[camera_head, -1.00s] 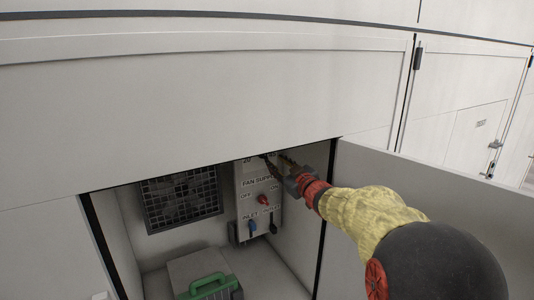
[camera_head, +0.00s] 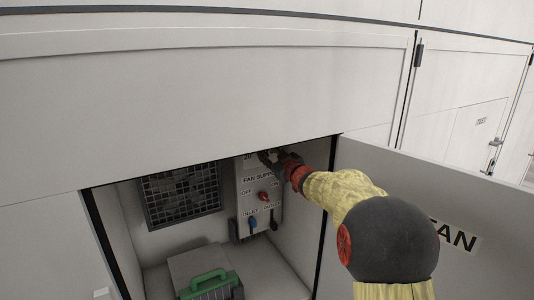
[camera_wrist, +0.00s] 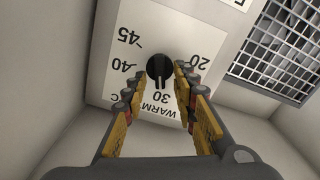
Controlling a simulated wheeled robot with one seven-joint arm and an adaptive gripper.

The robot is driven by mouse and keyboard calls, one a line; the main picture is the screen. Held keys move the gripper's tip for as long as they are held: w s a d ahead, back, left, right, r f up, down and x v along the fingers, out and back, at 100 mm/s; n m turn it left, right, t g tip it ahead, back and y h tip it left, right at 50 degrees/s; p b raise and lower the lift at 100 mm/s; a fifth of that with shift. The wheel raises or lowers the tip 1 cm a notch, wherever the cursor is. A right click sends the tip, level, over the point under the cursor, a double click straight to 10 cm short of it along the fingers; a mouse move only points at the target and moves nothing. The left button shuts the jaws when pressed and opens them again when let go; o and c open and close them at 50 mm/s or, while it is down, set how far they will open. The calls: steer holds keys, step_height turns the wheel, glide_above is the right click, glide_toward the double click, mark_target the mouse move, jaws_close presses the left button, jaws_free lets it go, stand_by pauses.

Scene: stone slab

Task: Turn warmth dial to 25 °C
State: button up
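The warmth dial (camera_wrist: 160,68) is a round black knob with a bar-shaped grip on a white plate, seen upside down in the wrist view. Its grip bar points down in that picture, toward the 30 mark. The marks 45, 40, 30 and 20 are readable; the fingers cover parts of the scale between. My gripper (camera_wrist: 157,76) is open, one finger on each side of the dial, with a gap to the knob visible. In the head view, my gripper (camera_head: 272,157) reaches the top of the control panel (camera_head: 246,204) and hides the dial.
Below on the panel are a red fan supply switch (camera_head: 264,197) and a blue inlet lever (camera_head: 252,223). A mesh vent (camera_head: 182,196) is left of it. A case with a green handle (camera_head: 208,281) stands on the compartment floor. The open door (camera_head: 430,195) is at right.

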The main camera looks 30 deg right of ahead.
steer(key=shift+c, duration=0.8)
jaws_close()
steer(key=shift+f+n+b, duration=0.1)
steer(key=shift+n+b, duration=0.2)
steer(key=shift+b, duration=0.05)
steer(key=n+b, duration=0.3)
steer(key=shift+a+f+n, duration=0.2)
steer(key=shift+n, duration=0.1)
steer(key=shift+a+f+n+b, duration=0.1)
steer(key=shift+n+b, duration=1.7)
steer(key=shift+n, duration=0.5)
steer(key=shift+o, duration=0.8)
jaws_free()
